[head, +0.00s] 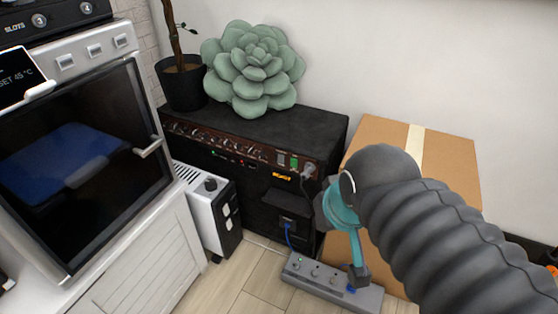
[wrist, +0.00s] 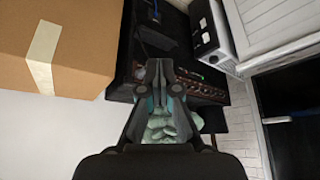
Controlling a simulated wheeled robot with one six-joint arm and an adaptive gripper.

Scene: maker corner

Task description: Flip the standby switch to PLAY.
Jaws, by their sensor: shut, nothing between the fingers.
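The black amplifier (head: 240,180) stands on the floor against the wall, with a reddish-brown control panel (head: 235,147) along its upper front. Two small switches sit near the panel's right end, one of them green (head: 294,162); their labels and lever positions are too small to read, so I cannot tell which is standby. My gripper (wrist: 158,68) is shut and empty in the wrist view, in front of the amplifier; its panel (wrist: 203,92) shows to the right of the fingertips.
A green succulent (head: 254,72) and a potted plant (head: 182,82) stand on the amplifier. A cardboard box (head: 447,150) is close on the right. A power strip (head: 320,278) and a white heater-like unit (head: 205,200) are on the floor. An oven-like appliance (head: 75,150) stands left.

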